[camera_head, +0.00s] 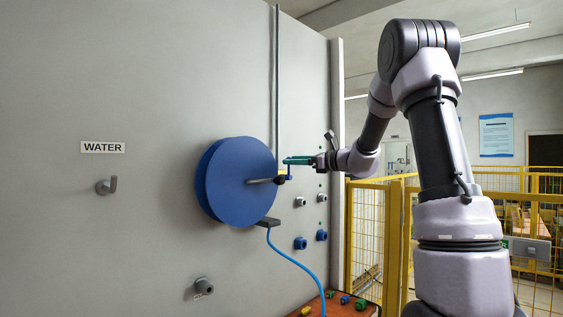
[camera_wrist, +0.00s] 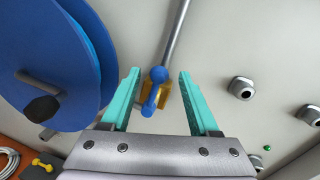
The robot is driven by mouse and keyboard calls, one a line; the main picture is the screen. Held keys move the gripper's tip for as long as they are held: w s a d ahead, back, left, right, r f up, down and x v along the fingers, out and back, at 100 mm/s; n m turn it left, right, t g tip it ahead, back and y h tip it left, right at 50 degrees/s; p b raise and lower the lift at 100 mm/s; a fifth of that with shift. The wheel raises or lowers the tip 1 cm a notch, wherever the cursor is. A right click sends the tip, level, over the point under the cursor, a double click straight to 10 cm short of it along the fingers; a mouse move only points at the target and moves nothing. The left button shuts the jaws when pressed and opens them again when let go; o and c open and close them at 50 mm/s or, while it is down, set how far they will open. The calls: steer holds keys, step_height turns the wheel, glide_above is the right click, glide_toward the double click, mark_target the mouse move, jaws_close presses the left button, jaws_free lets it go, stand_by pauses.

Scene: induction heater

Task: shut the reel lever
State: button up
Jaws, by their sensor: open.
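The reel lever is a small blue handle (camera_wrist: 150,100) on a yellow valve body (camera_wrist: 164,97), at the lower end of a grey vertical pipe (camera_wrist: 176,30). In the wrist view it lies between the green fingers of my gripper (camera_wrist: 158,73), with a gap on each side. In the head view my gripper (camera_head: 289,160) reaches in from the right beside the blue reel (camera_head: 232,182), at the pipe's lower end. The lever is small there and partly masked by the fingers. My gripper is open and holds nothing.
The blue reel (camera_wrist: 60,60) stands close left of my gripper, with a crank and dark knob (camera_wrist: 42,107). Grey wall fittings (camera_wrist: 241,88) are on the right. A blue hose (camera_head: 300,265) hangs below the reel. Yellow fencing (camera_head: 366,235) stands right of the panel.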

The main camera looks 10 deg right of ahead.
mark_target(281, 174)
steer(key=shift+x, duration=2.75)
jaws_close()
